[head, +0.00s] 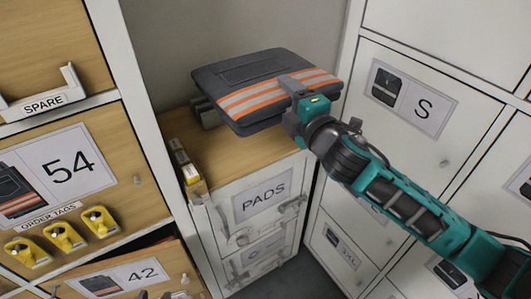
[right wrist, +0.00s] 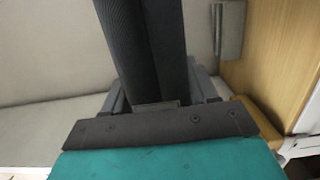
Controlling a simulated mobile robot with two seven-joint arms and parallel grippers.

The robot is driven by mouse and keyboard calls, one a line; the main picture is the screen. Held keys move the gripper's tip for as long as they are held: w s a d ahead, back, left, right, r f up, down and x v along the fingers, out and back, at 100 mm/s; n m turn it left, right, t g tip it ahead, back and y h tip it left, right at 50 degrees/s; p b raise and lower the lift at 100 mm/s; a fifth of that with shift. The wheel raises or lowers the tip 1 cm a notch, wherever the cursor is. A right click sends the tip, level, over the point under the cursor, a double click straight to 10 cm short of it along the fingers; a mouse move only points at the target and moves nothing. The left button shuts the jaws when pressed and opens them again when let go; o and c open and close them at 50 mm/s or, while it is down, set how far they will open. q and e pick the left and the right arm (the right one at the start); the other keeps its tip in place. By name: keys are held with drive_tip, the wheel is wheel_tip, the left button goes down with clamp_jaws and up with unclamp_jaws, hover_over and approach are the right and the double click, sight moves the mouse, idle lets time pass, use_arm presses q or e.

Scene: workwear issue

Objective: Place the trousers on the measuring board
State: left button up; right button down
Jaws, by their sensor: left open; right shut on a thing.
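The trousers (head: 262,85) are a folded dark grey bundle with orange and silver stripes. In the head view they are above the wooden top of the pads cabinet. My right gripper (head: 298,103) is shut on their near right edge. The right wrist view shows the dark folded cloth (right wrist: 145,45) between my gripper's fingers (right wrist: 160,98). A grey part (head: 208,113) shows behind the trousers' left edge; I cannot tell whether it belongs to the measuring board. No measuring board is clearly visible. My left gripper is not in view.
The wooden cabinet top (head: 230,165) is bare in front of the trousers, with small boxes (head: 184,162) at its left edge. White lockers (head: 420,150) stand at the right.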

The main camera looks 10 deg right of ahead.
use_arm(q)
drive_tip(key=shift+h, duration=0.5)
drive_tip(key=d+f+b, duration=0.1)
drive_tip(key=b, duration=0.2)
drive_tip(key=w+d+f+b, duration=0.1)
drive_tip(key=f+b, duration=0.2)
drive_tip(key=b, duration=0.2)
drive_tip(key=shift+w+d+f+b, duration=0.25)
drive_tip(key=shift+w+d+b, duration=0.05)
drive_tip(key=shift+w+d, duration=0.1)
use_arm(e)
wheel_tip(320, 180, down, 19)
drive_tip(key=shift+f, duration=0.15)
use_arm(q)
drive_tip(key=shift+f, duration=0.1)
use_arm(e)
drive_tip(key=shift+f, duration=0.1)
drive_tip(key=shift+f, duration=0.15)
drive_tip(key=shift+c, duration=1.6)
unclamp_jaws()
use_arm(q)
drive_tip(key=shift+s+f, duration=0.1)
drive_tip(key=shift+d, duration=0.1)
